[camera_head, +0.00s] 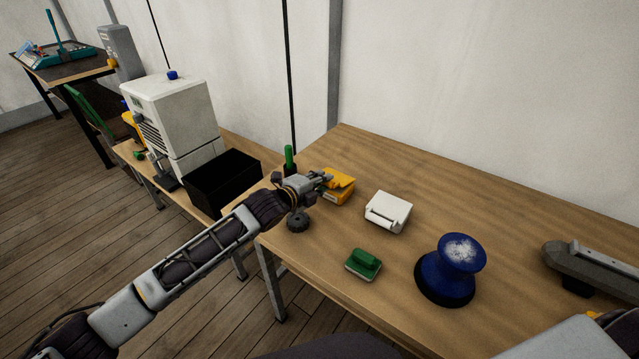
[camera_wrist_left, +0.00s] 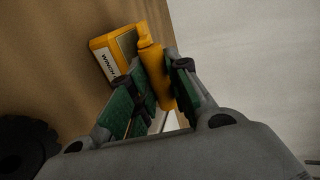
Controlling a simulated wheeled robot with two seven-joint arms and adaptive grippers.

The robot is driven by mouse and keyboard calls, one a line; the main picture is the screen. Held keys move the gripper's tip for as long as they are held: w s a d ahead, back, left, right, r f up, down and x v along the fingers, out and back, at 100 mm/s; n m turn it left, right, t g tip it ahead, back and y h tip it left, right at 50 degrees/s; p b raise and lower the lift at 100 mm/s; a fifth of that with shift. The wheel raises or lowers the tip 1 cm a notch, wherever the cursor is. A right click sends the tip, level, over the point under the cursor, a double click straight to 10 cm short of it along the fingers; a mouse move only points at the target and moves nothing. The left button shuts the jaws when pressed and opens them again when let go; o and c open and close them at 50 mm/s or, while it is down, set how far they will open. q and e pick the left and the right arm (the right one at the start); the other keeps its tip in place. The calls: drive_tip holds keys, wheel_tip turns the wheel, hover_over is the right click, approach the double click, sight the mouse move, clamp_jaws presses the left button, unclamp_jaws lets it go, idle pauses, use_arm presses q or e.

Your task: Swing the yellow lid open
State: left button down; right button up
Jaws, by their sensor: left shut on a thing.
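The yellow box (camera_head: 338,196) stands near the left end of the wooden table, with its lid (camera_head: 342,177) at the top. In the left wrist view the box (camera_wrist_left: 101,59) has a "WINCH" label, and the yellow lid (camera_wrist_left: 154,72) stands up from it at an angle. A dark grey opening shows between them. My left gripper (camera_head: 324,183) reaches in from the left; in the wrist view its green-padded fingers (camera_wrist_left: 160,97) are shut on the lid. The fingers partly cover the lid and the box.
A dark round knob (camera_head: 297,220) lies below my left gripper. A white lidded box (camera_head: 388,211), a green block (camera_head: 363,264) and a blue spool-shaped piece (camera_head: 449,269) stand to the right. A black bin (camera_head: 222,181) and a white machine (camera_head: 172,113) are at left.

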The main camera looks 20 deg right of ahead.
use_arm(q)
drive_tip(key=shift+w+d+r+p, duration=0.15)
drive_tip(key=shift+d+r+p, duration=0.1)
drive_tip(key=shift+r, duration=0.2)
drive_tip(key=shift+w+d+r+p, duration=0.1)
drive_tip(key=shift+r+p, duration=0.1)
drive_tip(key=shift+r, duration=0.25)
use_arm(e)
drive_tip(key=shift+a+r, duration=0.55)
drive_tip(key=shift+a, duration=0.35)
use_arm(q)
drive_tip(key=shift+d+r, duration=0.1)
drive_tip(key=shift+r, duration=0.05)
drive_tip(key=shift+w+d+r+p, duration=0.35)
drive_tip(key=shift+d+r, duration=0.05)
drive_tip(key=shift+r, duration=0.15)
drive_tip(key=shift+w+d+r+p, duration=0.3)
drive_tip(key=shift+d+r+p, duration=0.05)
drive_tip(key=shift+r, duration=0.2)
drive_tip(key=shift+w+d+r, duration=0.2)
drive_tip(key=shift+d+r, duration=0.05)
drive_tip(key=shift+w+d+r+p, duration=0.3)
drive_tip(key=shift+w+d+r, duration=0.1)
drive_tip(key=shift+d+r, duration=0.1)
drive_tip(key=shift+w+d, duration=0.15)
use_arm(e)
drive_tip(key=shift+d+r, duration=0.9)
drive_tip(key=shift+r, duration=0.2)
